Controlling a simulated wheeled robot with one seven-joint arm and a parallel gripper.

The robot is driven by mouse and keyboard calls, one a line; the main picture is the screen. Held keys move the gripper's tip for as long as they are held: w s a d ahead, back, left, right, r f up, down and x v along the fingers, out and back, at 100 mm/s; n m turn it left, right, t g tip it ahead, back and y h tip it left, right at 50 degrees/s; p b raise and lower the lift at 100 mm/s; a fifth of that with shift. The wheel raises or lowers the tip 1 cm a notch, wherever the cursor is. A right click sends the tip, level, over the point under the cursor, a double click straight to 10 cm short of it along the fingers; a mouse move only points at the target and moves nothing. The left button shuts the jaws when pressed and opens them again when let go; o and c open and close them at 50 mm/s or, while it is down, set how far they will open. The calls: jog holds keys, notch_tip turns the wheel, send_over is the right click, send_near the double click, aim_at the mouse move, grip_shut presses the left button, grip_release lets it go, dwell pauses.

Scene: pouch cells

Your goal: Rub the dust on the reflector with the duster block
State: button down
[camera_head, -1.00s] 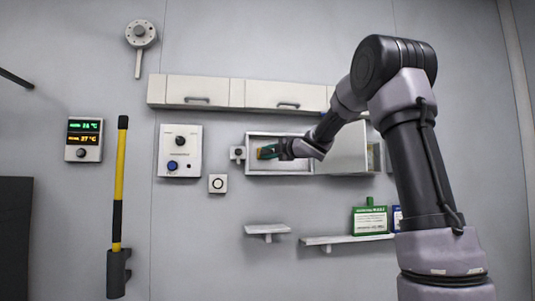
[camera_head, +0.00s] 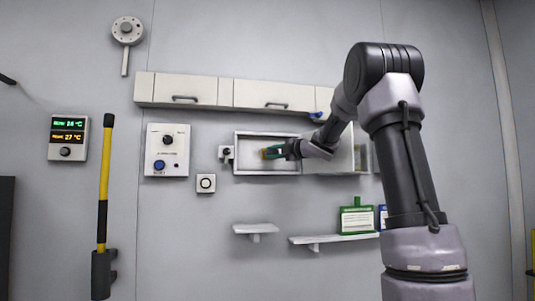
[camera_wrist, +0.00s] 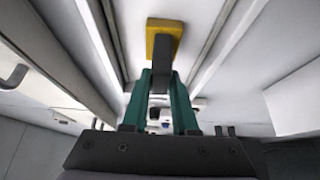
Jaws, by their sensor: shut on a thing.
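The duster block shows in the wrist view as a yellow block (camera_wrist: 164,36) with a dark grip below it. My gripper (camera_wrist: 160,84) is shut on that dark grip with its green fingers. In the head view my gripper (camera_head: 277,151) is at the open wall box (camera_head: 236,152), and the small yellow duster end points left, inside the box's opening. I cannot make out the reflector or any dust in either view. Whether the block touches a surface cannot be told.
Closed cabinets (camera_head: 207,90) run just above the box. A panel with knobs (camera_head: 167,150) and a small round switch (camera_head: 205,183) are at its left. Below are a small shelf (camera_head: 255,229) and a longer shelf (camera_head: 333,238) carrying a green container (camera_head: 357,218).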

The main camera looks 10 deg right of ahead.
jog(key=shift+d, duration=0.3)
jog(key=a, duration=0.7)
jog(key=shift+a, duration=0.25)
dwell(0.3)
jog(key=s, duration=0.6)
dwell(0.5)
jog(key=s, duration=0.3)
dwell(0.3)
